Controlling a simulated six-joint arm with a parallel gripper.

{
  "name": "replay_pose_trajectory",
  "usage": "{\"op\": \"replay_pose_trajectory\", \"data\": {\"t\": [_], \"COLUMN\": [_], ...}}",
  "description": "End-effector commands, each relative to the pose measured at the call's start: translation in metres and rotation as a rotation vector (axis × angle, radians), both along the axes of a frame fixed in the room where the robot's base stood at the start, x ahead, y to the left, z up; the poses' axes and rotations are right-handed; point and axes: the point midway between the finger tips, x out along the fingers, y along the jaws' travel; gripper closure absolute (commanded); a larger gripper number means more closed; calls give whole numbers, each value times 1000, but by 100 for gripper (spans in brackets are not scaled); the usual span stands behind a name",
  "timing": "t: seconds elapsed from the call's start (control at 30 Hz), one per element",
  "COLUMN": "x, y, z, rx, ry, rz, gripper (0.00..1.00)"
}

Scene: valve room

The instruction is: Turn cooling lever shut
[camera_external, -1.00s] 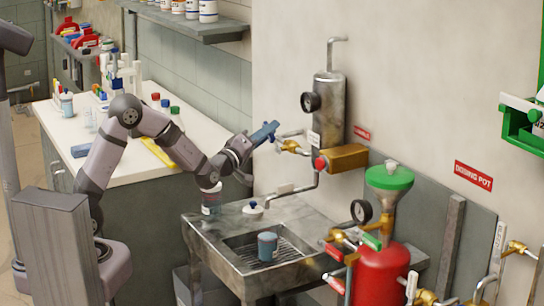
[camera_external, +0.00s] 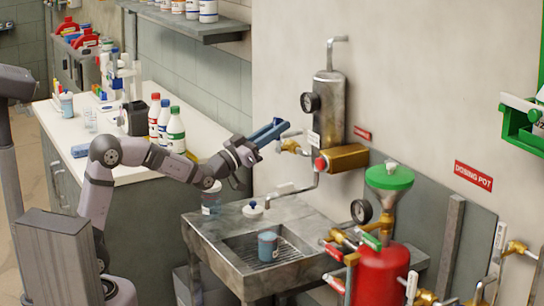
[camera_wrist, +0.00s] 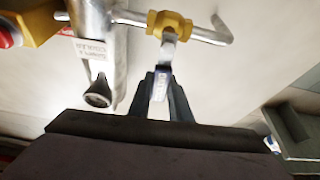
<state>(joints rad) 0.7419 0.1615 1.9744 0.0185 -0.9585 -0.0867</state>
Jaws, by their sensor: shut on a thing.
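The cooling lever (camera_wrist: 160,84) is a slim pale handle with a blue-marked tag, running down from a brass valve body (camera_wrist: 170,22) in the wrist view. My gripper (camera_wrist: 160,78) has its two dark fingers on either side of the lever's end and is shut on it. In the external view my gripper (camera_external: 278,128) is at the left of the brass valve (camera_external: 290,146), beside the steel cylinder (camera_external: 328,105). The lever is hidden behind my fingers there.
A gauge (camera_external: 310,102) is on the cylinder, close above my gripper. A gold block with a red knob (camera_external: 345,158) is at the right. A sink (camera_external: 240,258) holding a blue cup (camera_external: 267,246) lies below. Bottles (camera_external: 175,130) stand on the counter behind my arm.

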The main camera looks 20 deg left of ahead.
Motion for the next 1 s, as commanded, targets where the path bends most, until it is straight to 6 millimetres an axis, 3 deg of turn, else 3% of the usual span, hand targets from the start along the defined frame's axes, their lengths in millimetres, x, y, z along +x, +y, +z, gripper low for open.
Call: {"op": "replay_pose_trajectory", "data": {"t": [0.7,0.73,0.8,1.0], "x": [-4,-4,-4,-4], "y": [-4,-4,-4,-4], "z": [-1,-1,-1,-1], "rx": [64,63,62,60], "ry": [-57,-57,-57,-55], "rz": [0,1,0,0], "gripper": [100,75,63,63]}}
